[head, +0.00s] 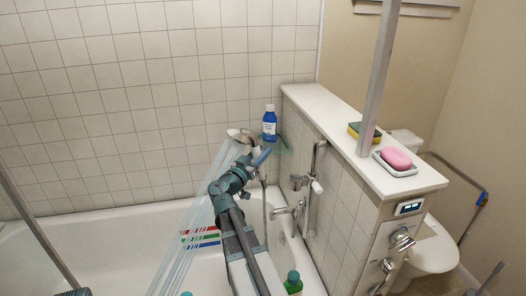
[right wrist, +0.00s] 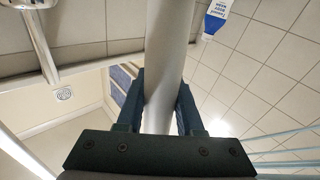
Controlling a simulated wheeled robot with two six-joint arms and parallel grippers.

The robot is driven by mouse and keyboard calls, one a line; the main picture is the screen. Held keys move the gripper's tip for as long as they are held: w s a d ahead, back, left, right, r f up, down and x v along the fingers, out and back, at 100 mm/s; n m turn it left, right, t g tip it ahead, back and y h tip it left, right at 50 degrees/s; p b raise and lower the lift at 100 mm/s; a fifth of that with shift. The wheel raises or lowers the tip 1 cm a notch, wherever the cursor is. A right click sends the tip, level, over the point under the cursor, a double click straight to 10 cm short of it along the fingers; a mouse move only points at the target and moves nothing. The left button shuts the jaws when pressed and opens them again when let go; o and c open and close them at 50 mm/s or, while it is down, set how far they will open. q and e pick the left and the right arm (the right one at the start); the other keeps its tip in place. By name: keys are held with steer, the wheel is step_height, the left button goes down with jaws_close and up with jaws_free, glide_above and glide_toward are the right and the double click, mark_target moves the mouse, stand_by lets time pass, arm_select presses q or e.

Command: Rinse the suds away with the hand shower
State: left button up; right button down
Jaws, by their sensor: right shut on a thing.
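My right gripper (head: 258,162) is shut on the handle of the hand shower (head: 243,135), above the tub. In the right wrist view its two fingers press on the grey handle (right wrist: 167,60) from both sides. Pale streams of water (head: 195,215) run from the shower head down and left into the white bathtub (head: 120,237). Red, green and blue stripes (head: 202,238) show in the tub beside the spray. I cannot make out suds on the tub surface. The spray and my right arm hide part of the tub. My left gripper is not in view.
A blue bottle (head: 270,128) stands in the corner. A tiled half wall (head: 335,190) bounds the tub on the right, with a sponge (head: 362,131) and pink soap (head: 396,158) on top. A fixed tap (head: 283,211) and a green-capped bottle (head: 293,284) are near my right arm.

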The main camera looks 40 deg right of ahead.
steer(key=shift+m+g+y, duration=0.3)
steer(key=shift+m+y, duration=0.3)
steer(key=shift+m, duration=0.1)
steer(key=shift+s+a+r+p, duration=0.1)
steer(key=shift+a+r+p, duration=0.95)
steer(key=shift+r+p, duration=1.65)
steer(key=shift+w+a+r+p, duration=0.1)
steer(key=shift+a+r+p, duration=0.95)
steer(key=shift+r+p, duration=1.7)
steer(key=shift+s+a+r+p, duration=0.1)
steer(key=shift+a+r+p, duration=0.95)
steer(key=shift+r+p, duration=1.65)
steer(key=shift+f+p, duration=0.45)
